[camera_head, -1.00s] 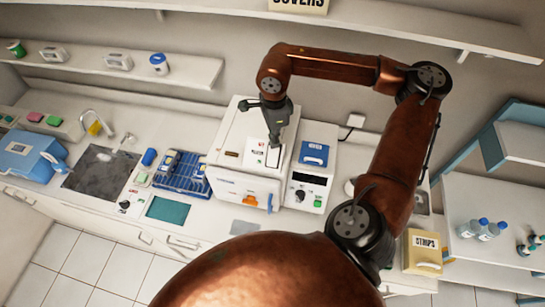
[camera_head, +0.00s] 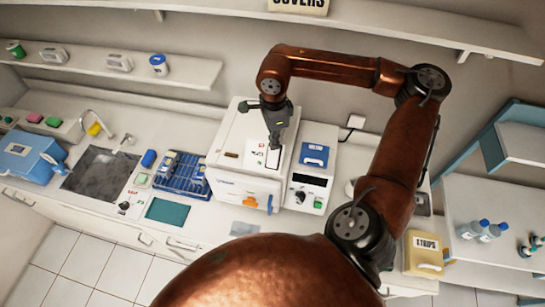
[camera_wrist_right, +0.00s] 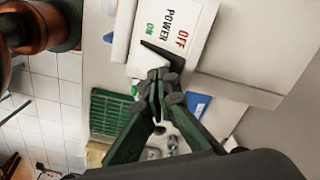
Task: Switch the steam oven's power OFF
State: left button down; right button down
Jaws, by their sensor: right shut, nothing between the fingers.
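The steam oven (camera_head: 232,185) is a white box at the middle of the counter. On its top is a white panel (camera_head: 257,150) with a dark-edged switch. In the right wrist view the panel (camera_wrist_right: 195,20) reads OFF in red, POWER in black and ON in green, with a black switch part (camera_wrist_right: 162,56) beside the words. My right gripper (camera_head: 274,142) points down at this switch. In the right wrist view its closed fingertips (camera_wrist_right: 160,76) are at or very near the black part, partly hiding it; contact is unclear. The switch's position is unclear. My left gripper is out of view.
A yellow box (camera_head: 423,255) is at the right. Shelves run above.

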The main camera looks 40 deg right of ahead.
jog(key=shift+r+p, duration=1.55)
jog(key=shift+r, duration=1.6)
